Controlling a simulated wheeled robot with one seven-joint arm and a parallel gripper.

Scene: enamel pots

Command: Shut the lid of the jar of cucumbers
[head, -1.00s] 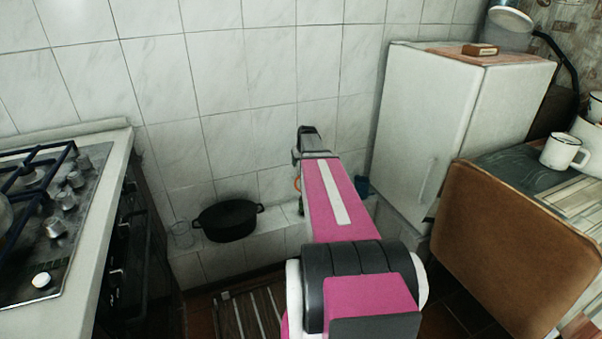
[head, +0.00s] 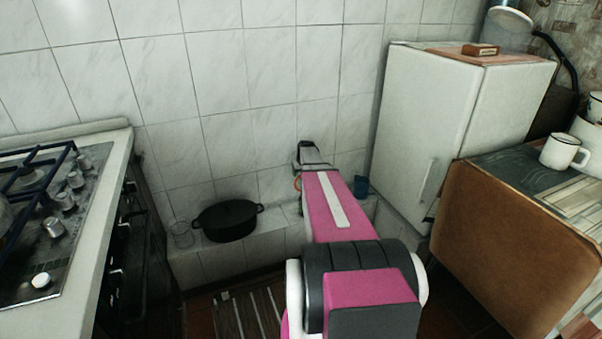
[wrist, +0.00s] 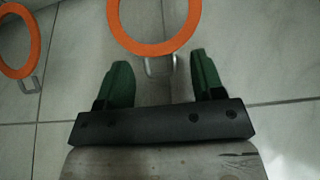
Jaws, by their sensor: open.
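An orange sealing ring with a metal wire clasp (wrist: 160,30) shows at the top middle of the wrist view, cut off by the edge. A second orange ring (wrist: 18,45) with a clasp is at the left. They look like parts of clip-top jars; the glass and any cucumbers cannot be made out. My gripper (wrist: 163,80) is open and empty, its green fingers spread just below the middle ring in the picture, with the clasp between their tips. In the head view a bit of orange ring (head: 297,184) shows beside my arm, which hides the rest.
A black pot (head: 228,221) and a clear glass (head: 183,233) stand on the tiled ledge (head: 272,232), left of my arm. The tiled wall (head: 255,90) is close behind.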

